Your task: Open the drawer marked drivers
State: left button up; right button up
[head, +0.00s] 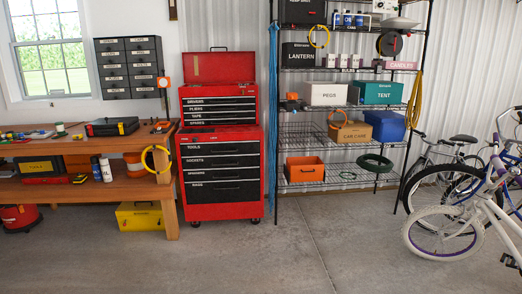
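The red tool chest (222,78) stands in the middle of the head view, on top of a red rolling cabinet (265,170). Its lid is raised. The top black drawer (225,101) of the chest has a small label that seems to read drivers. That drawer looks shut, flush with the drawers below it, which are labelled pliers, tape and what looks like spares. The rolling cabinet's larger drawers (222,161) also look shut. Neither of my grippers shows in the head view.
A wooden workbench (172,190) stands close left of the cabinet, with a yellow cable coil (146,159) at its end. A wire shelf rack (305,186) stands to the right. Bicycles (440,233) fill the far right. The concrete floor (270,260) in front is clear.

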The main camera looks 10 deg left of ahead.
aim_at(231, 99)
jog(key=i+j+u, duration=0.7)
jog(key=i, duration=0.2)
jog(key=i+u, duration=0.35)
jog(key=i, duration=0.15)
